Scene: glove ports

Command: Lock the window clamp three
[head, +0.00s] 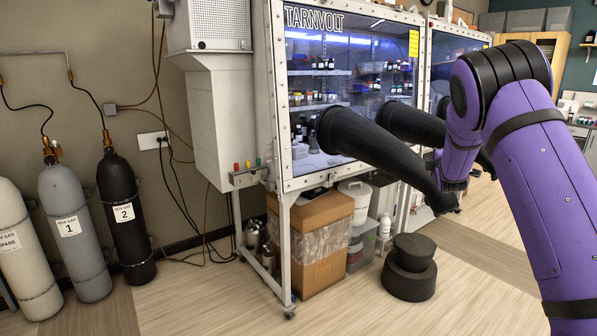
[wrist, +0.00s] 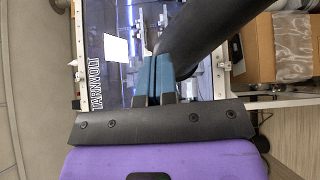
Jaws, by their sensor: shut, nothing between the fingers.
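The glove box window (head: 345,50), lettered TARNVOLT, is a clear pane in a white frame. It also shows in the wrist view (wrist: 112,75), seen at close range and turned sideways. Small fittings sit along its frame, but I cannot tell which is clamp three or whether it is locked. My gripper (wrist: 153,58) has teal fingers pressed together and empty, in front of the pane and beside a black glove sleeve (wrist: 200,30). I cannot tell whether it touches anything. In the head view my gripper is hidden behind my purple arm.
Two black glove sleeves (head: 370,142) (head: 412,124) stick out from the box front. A cardboard box (head: 305,245) stands beneath, with a dark round stepped stool (head: 410,268) to its right. Gas cylinders (head: 125,215) stand at left.

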